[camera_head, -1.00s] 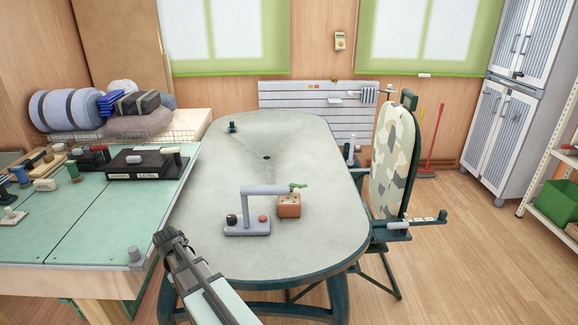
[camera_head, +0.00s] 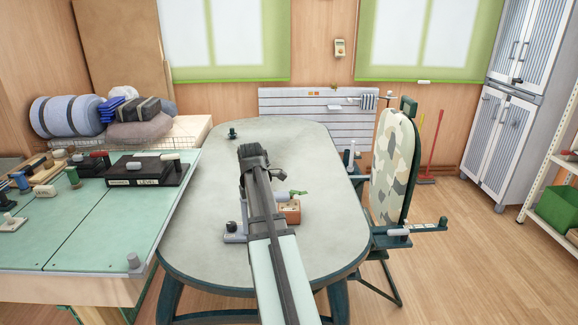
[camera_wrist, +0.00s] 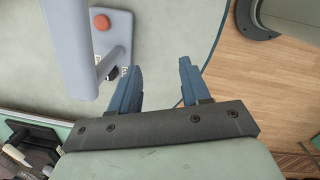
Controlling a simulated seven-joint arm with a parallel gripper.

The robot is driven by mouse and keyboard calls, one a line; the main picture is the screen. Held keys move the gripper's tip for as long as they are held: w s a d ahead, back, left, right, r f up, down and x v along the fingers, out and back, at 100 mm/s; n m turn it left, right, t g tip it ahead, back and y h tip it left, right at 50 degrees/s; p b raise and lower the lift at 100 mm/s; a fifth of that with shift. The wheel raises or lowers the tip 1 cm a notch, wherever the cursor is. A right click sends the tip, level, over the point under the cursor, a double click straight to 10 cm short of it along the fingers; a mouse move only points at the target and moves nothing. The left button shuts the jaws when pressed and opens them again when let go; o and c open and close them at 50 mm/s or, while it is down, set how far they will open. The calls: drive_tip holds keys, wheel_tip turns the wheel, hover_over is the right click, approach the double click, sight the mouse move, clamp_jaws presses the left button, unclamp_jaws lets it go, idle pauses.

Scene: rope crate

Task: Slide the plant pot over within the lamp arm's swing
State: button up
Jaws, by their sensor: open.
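The plant pot (camera_head: 290,212) is a small terracotta block with a green sprout, standing on the oval table right of my arm in the head view. The lamp (camera_head: 235,237) has a grey base with a dark knob; my arm hides much of its base and arm, and the arm's end shows by the sprout. In the wrist view the lamp's base (camera_wrist: 118,45), red button and grey arm show at upper left; I cannot make out the pot there. My gripper (camera_head: 252,150) is open and empty above the table, its blue fingers (camera_wrist: 159,66) apart.
The oval table (camera_head: 195,215) is clear on its left and far parts, except for a small dark object (camera_head: 232,133) at the far left. A green workbench (camera_head: 60,230) with tools adjoins at left.

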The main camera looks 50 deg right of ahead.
drive_tip(key=d+r, duration=0.3)
drive_tip(key=d, duration=0.1)
drive_tip(key=m+y, duration=0.1)
drive_tip(key=m, duration=0.3)
hover_over(289, 209)
drive_tip(key=w+d, duration=0.4)
drive_tip(key=d, duration=0.1)
drive_tip(key=f, duration=0.2)
drive_tip(key=shift+a+r, duration=0.15)
drive_tip(key=shift+a, duration=0.1)
wheel_tip(289, 209, down, 14)
drive_tip(key=shift+r, duration=0.1)
clamp_jaws()
